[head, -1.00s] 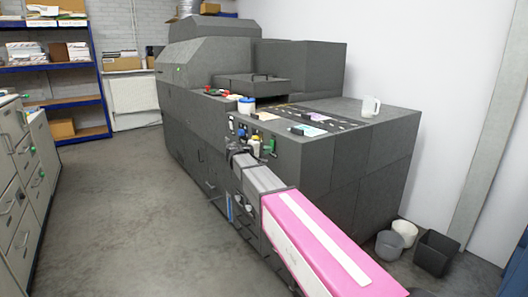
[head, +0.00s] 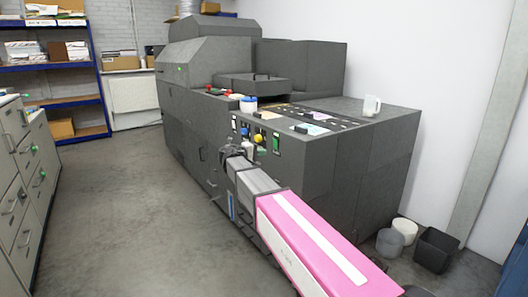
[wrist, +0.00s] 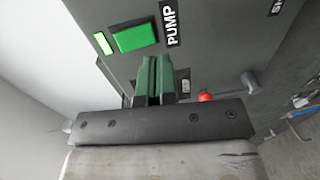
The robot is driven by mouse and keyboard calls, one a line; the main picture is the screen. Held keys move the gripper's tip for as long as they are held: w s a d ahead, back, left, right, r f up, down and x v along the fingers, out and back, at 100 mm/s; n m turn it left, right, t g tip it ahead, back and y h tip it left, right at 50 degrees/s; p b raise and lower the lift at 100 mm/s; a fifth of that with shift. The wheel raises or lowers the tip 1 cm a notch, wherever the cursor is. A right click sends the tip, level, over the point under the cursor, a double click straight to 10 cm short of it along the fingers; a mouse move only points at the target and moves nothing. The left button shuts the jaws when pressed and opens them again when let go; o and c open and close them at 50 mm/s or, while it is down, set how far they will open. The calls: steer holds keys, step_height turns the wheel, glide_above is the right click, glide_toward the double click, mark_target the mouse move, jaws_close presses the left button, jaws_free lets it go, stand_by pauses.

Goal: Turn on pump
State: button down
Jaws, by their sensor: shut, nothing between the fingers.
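In the wrist view, a dark panel carries a black PUMP label (wrist: 171,24) in white letters. Beside it is a green rectangular switch (wrist: 134,37), with a small bright green lamp (wrist: 103,43) to its left that looks lit. My gripper (wrist: 154,60) is shut and empty, its green fingertips just below the switch in the picture. A green switch (head: 276,143) shows on that panel, likely the same one.
A yellow knob (head: 258,139) is on the panel in the head view. In the wrist view, a red part (wrist: 205,97) and a grey handle (wrist: 250,82) lie right of my fingers. The floor on the left is open.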

steer(key=s+a+f, duration=0.1)
steer(key=s+a, duration=0.3)
steer(key=a, duration=0.3)
steer(key=shift+s, duration=0.4)
steer(key=shift+d+f, duration=0.1)
steer(key=shift+d, duration=0.05)
steer(key=s+d+f+m+g+y, duration=0.1)
steer(key=s+d+f+g+y, duration=0.15)
steer(key=s+d+f, duration=0.45)
steer(key=s+d+f+m+g+y, duration=0.1)
steer(key=s+d+f+g+y, duration=0.15)
steer(key=d+f, duration=0.75)
steer(key=s+d+f+m+g+y, duration=0.2)
steer(key=s+d+f+y, duration=0.1)
steer(key=s+f, duration=0.3)
steer(key=s+d+f+m+g+y, duration=0.2)
steer(key=s+d+f+y, duration=0.2)
steer(key=s, duration=0.6)
steer(key=shift+s+d+f+m+y, duration=0.3)
steer(key=shift+f+m+y, duration=0.1)
steer(key=shift+f+y, duration=0.5)
